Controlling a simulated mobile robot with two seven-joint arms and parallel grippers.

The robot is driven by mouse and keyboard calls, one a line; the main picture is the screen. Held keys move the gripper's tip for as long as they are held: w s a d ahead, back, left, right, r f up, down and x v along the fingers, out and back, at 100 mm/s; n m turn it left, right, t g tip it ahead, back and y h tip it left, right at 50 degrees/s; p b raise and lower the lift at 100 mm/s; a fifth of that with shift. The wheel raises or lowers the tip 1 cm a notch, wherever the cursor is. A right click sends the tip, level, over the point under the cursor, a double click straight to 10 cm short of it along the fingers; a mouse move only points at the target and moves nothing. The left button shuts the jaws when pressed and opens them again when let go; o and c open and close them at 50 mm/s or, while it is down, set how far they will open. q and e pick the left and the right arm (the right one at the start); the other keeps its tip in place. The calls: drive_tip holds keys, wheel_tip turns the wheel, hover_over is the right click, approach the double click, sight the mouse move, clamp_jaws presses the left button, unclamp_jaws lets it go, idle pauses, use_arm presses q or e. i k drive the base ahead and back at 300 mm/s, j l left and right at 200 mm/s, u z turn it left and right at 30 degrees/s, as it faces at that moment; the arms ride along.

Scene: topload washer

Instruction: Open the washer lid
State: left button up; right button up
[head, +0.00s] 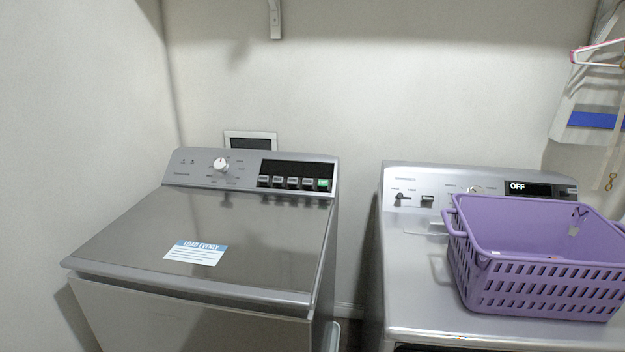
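The topload washer (190,320) stands at the left in the head view. Its grey lid (265,235) lies flat and shut on top, with a blue and white "LOAD EVENLY" label (196,253) near the front. The lid's front edge (180,287) faces me and overhangs the washer's front panel. A control panel with a knob (221,165) and a row of buttons rises behind the lid. Neither of my grippers shows in the head view.
A second machine (415,260) stands at the right, its display reading "OFF". A purple laundry basket (530,275) sits on it. A narrow gap (350,260) separates the machines. A wall (80,130) stands close on the washer's left. The space above the lid is clear.

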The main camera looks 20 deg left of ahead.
sight(266, 249)
drive_tip(key=u, duration=1.55)
drive_tip(key=i+z, duration=0.35)
drive_tip(key=i+j+z, duration=0.1)
drive_tip(key=z, duration=0.25)
